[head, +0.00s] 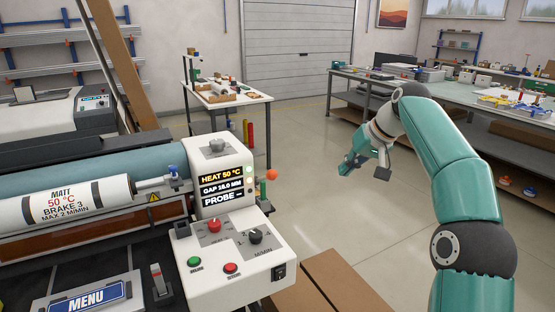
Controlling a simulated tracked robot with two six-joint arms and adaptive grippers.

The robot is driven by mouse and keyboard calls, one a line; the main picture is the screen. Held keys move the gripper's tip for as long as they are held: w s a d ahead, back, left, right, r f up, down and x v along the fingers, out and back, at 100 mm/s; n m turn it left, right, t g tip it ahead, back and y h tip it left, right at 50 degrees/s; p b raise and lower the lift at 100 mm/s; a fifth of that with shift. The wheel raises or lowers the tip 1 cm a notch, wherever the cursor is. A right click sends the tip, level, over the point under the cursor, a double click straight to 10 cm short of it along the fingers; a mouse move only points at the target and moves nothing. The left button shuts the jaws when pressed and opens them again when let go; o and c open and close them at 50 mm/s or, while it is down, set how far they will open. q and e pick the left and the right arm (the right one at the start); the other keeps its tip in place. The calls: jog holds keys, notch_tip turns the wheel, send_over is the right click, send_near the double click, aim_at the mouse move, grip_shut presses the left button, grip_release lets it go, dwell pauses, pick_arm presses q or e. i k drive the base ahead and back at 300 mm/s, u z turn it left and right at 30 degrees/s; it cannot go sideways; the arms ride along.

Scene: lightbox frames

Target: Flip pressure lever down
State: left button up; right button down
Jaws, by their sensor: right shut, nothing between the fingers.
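The laminating machine fills the left side of the head view, with a white control head (222,160) at its right end. An orange ball knob (271,174) sticks out at the right side of this head; it looks like the end of the pressure lever, whose shaft is mostly hidden behind the housing. My right gripper (345,168) is shut and empty. It hangs in the air to the right of the knob, clearly apart from it, pointing down and left. My left gripper is not in view.
A control box (230,268) with red, green and black controls juts out in front. A roll (65,205) lies across the machine at left, near a MENU panel (88,299). Cardboard (335,285) lies below the box. A workbench (470,105) stands behind; the floor between is clear.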

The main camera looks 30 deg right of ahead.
aim_at(272, 175)
jog(key=i, duration=0.85)
jog(key=u, duration=0.05)
